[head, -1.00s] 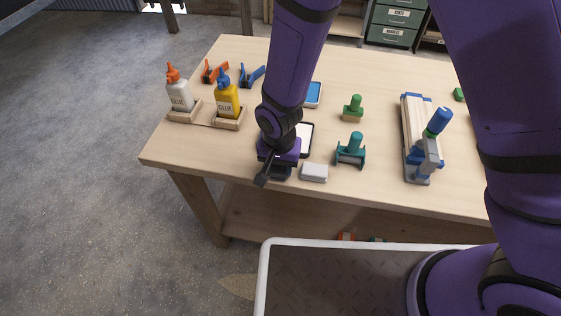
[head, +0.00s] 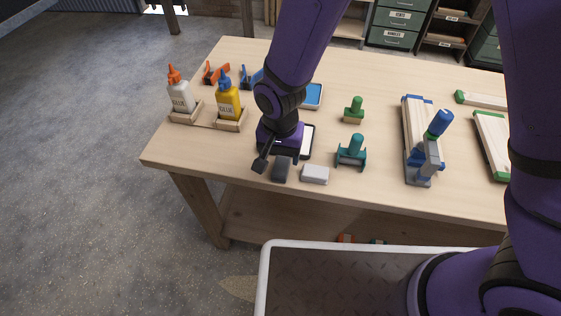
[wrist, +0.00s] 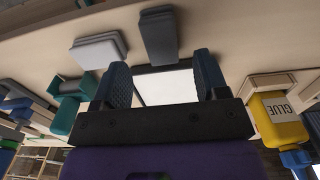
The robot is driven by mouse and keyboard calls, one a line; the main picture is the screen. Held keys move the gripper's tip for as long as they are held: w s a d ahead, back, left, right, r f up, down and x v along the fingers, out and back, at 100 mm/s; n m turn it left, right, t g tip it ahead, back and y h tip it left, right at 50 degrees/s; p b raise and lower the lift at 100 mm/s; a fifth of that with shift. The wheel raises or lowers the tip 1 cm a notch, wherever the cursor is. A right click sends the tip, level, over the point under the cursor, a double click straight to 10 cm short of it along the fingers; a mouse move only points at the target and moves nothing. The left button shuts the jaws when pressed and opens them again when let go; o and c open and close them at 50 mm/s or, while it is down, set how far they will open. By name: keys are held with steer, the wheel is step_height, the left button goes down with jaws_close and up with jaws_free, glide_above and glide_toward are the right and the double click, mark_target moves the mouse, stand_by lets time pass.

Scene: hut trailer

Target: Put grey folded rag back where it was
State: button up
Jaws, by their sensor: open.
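The dark grey folded rag (head: 282,169) lies on the bench near its front edge. It also shows in the wrist view (wrist: 159,38), just beyond the fingertips. A light grey folded piece (head: 314,174) lies to its right, apart from it; it is at the upper left in the wrist view (wrist: 98,50). My gripper (head: 279,158) is just behind the dark rag, with its fingers spread and nothing between them in the wrist view (wrist: 162,70). A dark-rimmed frame with a white face (head: 307,142) lies behind the rags, partly hidden by my gripper.
Two glue bottles, white (head: 181,93) and yellow (head: 228,100), stand in wooden holders at left. A teal tool (head: 351,152) and a green-handled block (head: 353,110) stand to the right. A clamped board (head: 417,130) lies farther right.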

mark_target(281, 167)
step_height(281, 167, up, 6)
steer(key=shift+r, duration=0.2)
steer(key=w+d+r+t+y, duration=0.1)
steer(key=w+d+r+t, duration=0.1)
steer(key=d+r, duration=1.65)
steer(key=s+d+r+t, duration=0.1)
steer(key=s+d+r, duration=0.4)
steer(key=s+d, duration=0.1)
steer(key=s+d+r+n+t+h, duration=0.1)
steer(key=s+d+r+t, duration=0.1)
steer(key=s+d+r, duration=0.3)
steer(key=s+d, duration=0.2)
steer(key=d, duration=0.2)
steer(key=shift+s+n, duration=0.2)
steer(key=shift+n, duration=0.1)
